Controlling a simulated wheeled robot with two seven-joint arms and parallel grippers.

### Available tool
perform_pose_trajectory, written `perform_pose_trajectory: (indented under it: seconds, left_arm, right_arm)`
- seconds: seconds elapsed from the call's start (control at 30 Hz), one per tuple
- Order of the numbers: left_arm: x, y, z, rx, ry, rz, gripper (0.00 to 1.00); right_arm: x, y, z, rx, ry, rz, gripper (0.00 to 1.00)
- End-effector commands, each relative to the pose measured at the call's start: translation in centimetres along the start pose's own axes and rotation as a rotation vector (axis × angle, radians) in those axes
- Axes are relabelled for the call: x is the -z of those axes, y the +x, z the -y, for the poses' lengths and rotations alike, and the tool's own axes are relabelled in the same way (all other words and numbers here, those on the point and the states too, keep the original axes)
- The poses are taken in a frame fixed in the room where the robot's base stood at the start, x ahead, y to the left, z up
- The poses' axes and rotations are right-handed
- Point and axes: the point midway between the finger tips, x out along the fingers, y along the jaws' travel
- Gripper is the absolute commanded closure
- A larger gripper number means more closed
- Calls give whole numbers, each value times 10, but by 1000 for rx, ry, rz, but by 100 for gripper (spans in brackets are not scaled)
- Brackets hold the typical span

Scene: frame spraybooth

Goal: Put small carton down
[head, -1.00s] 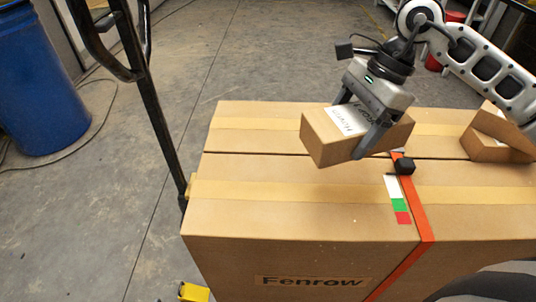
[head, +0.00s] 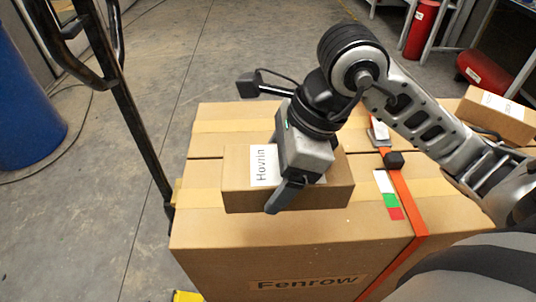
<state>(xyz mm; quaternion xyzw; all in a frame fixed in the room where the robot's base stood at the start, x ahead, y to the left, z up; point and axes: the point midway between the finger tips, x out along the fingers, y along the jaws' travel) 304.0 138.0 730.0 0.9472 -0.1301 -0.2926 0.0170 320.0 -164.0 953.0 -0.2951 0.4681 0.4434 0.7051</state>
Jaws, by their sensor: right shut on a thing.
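The small carton (head: 238,190) is a brown box with a white label reading "Hovrin". It is low over the left part of the large taped "Fenrow" carton (head: 215,225), left of the orange strap. I cannot tell whether its underside touches the top. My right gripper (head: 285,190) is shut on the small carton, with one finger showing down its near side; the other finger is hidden. My left gripper is not in view.
Another small carton (head: 495,118) sits at the right. A black metal upright (head: 130,110) stands at the left, near a blue drum (head: 25,100).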

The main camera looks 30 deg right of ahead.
Motion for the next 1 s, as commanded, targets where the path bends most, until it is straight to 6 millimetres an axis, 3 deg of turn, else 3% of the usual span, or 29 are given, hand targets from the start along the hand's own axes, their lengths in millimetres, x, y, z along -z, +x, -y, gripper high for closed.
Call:
perform_pose_trajectory:
  seconds: [0.3,0.5,0.83,1.0]
  left_arm:
    - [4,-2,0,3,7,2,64]
    - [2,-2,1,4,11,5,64]
    - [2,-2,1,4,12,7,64]
    - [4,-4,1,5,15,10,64]
  right_arm:
    - [15,28,74,-2,10,1,60]
    - [30,61,107,-3,7,1,60]
    - [42,86,130,-1,3,1,60]
    - [51,108,129,-3,4,1,60]
